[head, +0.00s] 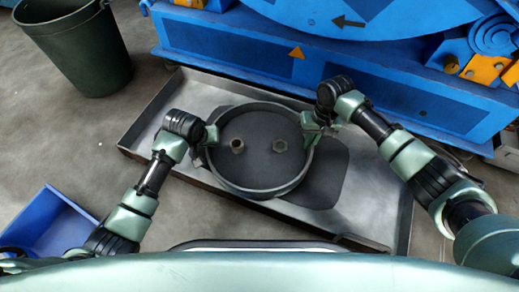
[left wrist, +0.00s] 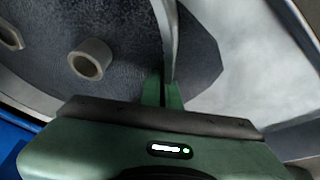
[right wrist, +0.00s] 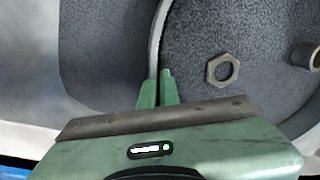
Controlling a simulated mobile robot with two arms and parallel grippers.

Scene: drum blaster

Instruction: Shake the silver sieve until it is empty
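The round silver sieve (head: 262,193) is held above or on the metal tray; I cannot tell if it touches the tray. Inside it lie a short hollow cylinder (head: 237,146) and a hex nut (head: 280,146), apart from each other on the dark mesh floor. My left gripper (head: 209,138) is shut on the sieve's left rim, which shows between its fingers in the left wrist view (left wrist: 165,93). My right gripper (head: 316,124) is shut on the right rim, also seen between the fingers in the right wrist view (right wrist: 156,90).
The shallow metal tray (head: 385,205) lies under the sieve, with dark patches on it. A big blue machine (head: 380,88) stands behind it. A dark green bin (head: 85,50) is at the back left and a blue crate (head: 48,230) at the front left.

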